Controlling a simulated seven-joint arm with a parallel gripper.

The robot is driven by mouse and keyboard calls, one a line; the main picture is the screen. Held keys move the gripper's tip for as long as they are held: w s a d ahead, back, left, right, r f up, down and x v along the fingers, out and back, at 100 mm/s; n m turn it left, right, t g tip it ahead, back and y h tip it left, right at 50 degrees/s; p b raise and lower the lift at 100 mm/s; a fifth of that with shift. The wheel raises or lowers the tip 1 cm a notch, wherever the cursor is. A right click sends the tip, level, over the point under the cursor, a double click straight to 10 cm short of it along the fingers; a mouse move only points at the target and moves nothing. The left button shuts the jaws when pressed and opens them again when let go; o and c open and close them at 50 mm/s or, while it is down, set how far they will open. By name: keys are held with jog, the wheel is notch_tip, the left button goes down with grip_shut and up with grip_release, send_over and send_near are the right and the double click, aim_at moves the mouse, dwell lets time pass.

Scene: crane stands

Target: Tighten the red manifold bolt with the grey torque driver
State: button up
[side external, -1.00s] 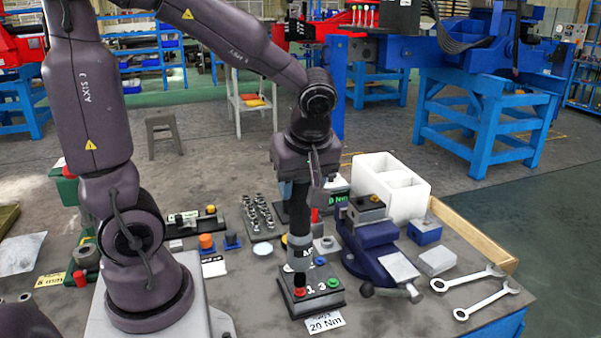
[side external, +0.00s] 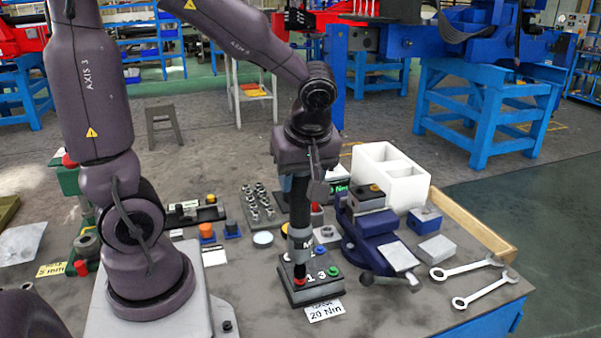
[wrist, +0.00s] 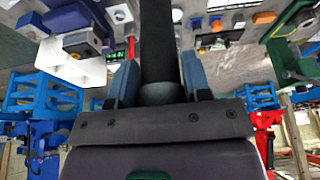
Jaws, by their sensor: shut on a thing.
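My gripper (side external: 300,186) is shut on the dark grey torque driver (side external: 300,215), which stands upright below it. In the wrist view my gripper's blue-grey fingers (wrist: 160,88) sit on both sides of the driver's dark shaft (wrist: 157,40). The driver's lower end reaches down to the red manifold bolt (side external: 299,283) at the front left of the dark manifold block (side external: 309,294). The bolt is partly hidden by the driver tip, and I cannot tell whether they are fully engaged. A green bolt (side external: 333,271) and a blue bolt (side external: 320,260) are on the same block.
A blue vise (side external: 372,240) stands close right of the driver, with a white bin (side external: 405,190) behind it. Two wrenches (side external: 467,268) lie at the right. A socket rack (side external: 262,208) stands behind left.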

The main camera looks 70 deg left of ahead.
jog(key=shift+f, duration=0.85)
dwell(3.1)
